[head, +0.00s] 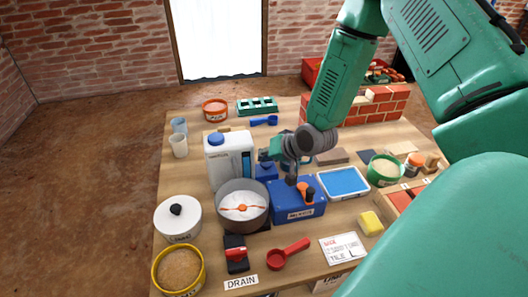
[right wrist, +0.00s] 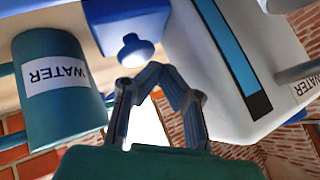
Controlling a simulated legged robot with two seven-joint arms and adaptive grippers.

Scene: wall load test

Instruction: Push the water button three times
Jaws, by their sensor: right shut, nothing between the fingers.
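The blue water button (right wrist: 135,50) is a rounded knob on a blue block (right wrist: 125,18) in the right wrist view. In the head view the block (head: 266,171) stands beside the white water tank (head: 221,160), which has a blue cap and a blue level strip. The tank also fills the right of the wrist view (right wrist: 235,60). My left gripper is not in view.
A blue mixer base (head: 290,211) with a grey bowl (head: 228,211) stands in front. A teal container labelled WATER (right wrist: 62,95) is near the gripper. A blue tray (head: 343,183), a green bowl (head: 384,172) and a brick wall (head: 385,103) lie to the right.

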